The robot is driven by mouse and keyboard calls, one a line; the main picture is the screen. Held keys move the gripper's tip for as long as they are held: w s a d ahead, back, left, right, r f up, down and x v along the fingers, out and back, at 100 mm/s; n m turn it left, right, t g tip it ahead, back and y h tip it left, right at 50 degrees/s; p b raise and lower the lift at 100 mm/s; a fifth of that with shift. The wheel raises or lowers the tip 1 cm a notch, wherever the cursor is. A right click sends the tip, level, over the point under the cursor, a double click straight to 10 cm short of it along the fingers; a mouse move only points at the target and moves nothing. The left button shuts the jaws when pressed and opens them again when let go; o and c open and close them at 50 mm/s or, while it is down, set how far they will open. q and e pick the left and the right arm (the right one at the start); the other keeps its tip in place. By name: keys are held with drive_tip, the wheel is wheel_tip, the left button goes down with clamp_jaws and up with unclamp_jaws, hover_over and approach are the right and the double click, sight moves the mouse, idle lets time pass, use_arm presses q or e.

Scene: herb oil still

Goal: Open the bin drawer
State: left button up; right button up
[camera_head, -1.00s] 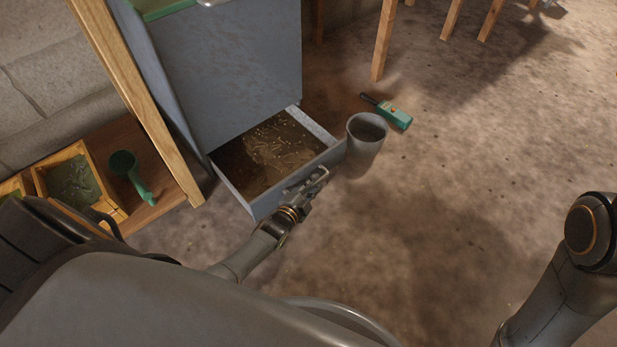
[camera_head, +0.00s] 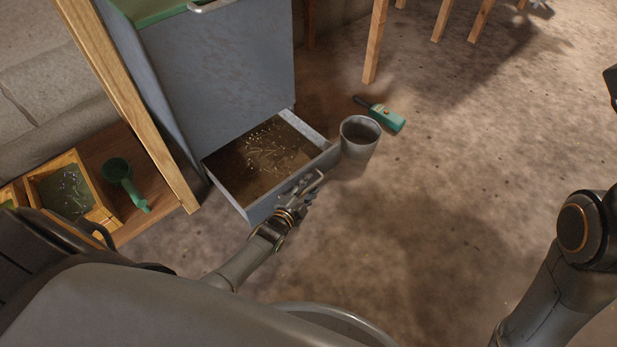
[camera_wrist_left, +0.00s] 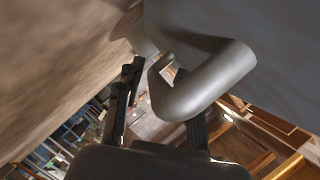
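The bin drawer (camera_head: 322,160) is pulled out from the base of the blue-grey cabinet (camera_head: 225,75). Its inside shows a brown floor with scattered pale bits. My left gripper (camera_head: 312,182) is at the outside of the drawer's front. In the left wrist view, the grey bent bar of the handle (camera_wrist_left: 205,85) lies between my left gripper's (camera_wrist_left: 160,110) spread fingers. A gap shows beside the left finger; the bar partly hides the right finger, so contact there is unclear.
A grey cup (camera_head: 359,140) stands close to the drawer's front right corner. A green handheld device (camera_head: 386,118) lies behind it. A green scoop (camera_head: 125,185) and wooden box (camera_head: 98,213) are at left. Floor to the right is clear.

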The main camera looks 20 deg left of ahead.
use_arm(q)
wheel_tip(320, 180, up, 9)
drive_tip(key=shift+r, duration=0.2)
idle(0.3)
idle(0.4)
